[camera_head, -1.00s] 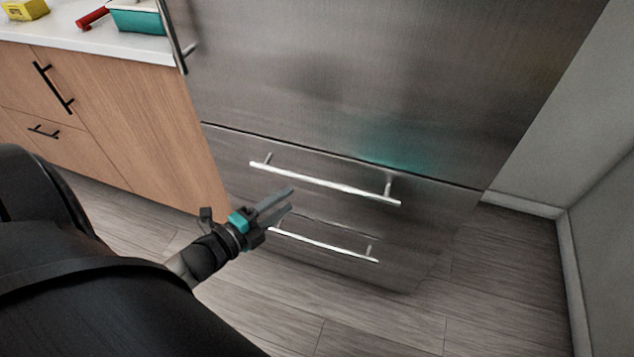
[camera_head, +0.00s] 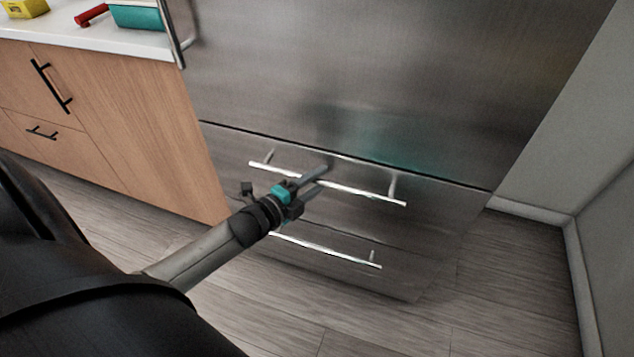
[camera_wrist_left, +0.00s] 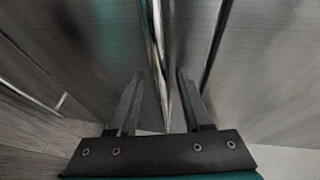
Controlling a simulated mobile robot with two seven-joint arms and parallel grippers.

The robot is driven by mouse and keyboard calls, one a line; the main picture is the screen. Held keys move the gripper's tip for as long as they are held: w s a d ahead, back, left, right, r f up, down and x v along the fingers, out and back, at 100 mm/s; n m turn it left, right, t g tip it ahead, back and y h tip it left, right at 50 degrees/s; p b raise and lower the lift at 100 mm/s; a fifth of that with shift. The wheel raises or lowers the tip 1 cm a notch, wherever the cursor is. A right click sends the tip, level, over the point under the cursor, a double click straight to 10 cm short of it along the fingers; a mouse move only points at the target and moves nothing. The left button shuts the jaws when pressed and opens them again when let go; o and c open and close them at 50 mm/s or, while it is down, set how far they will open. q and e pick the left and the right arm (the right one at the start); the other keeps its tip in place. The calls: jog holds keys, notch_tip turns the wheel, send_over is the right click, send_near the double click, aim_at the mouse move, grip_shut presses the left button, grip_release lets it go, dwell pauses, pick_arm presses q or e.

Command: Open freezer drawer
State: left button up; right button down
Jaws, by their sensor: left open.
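The steel fridge has two freezer drawers below its large door. The upper drawer (camera_head: 440,197) and the lower drawer (camera_head: 400,272) both look shut. Each has a horizontal bar handle: the upper handle (camera_head: 362,192) and the lower handle (camera_head: 330,249). My left gripper (camera_head: 322,176) is open at the upper handle, near the middle of the bar. In the left wrist view, the upper handle (camera_wrist_left: 158,40) runs between the two open fingers (camera_wrist_left: 160,95). The fingers do not appear closed on it. My right gripper is not in view.
A wooden cabinet (camera_head: 130,140) with black handles stands left of the fridge. Its white counter (camera_head: 75,38) holds a teal box (camera_head: 137,17), a red item (camera_head: 90,15) and a yellow item (camera_head: 22,8). A wall (camera_head: 590,130) is at the right. The floor (camera_head: 480,290) before the drawers is clear.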

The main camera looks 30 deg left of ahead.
pick_arm(q)
jog(key=shift+w, duration=0.1)
grip_shut()
dwell(0.4)
dwell(1.1)
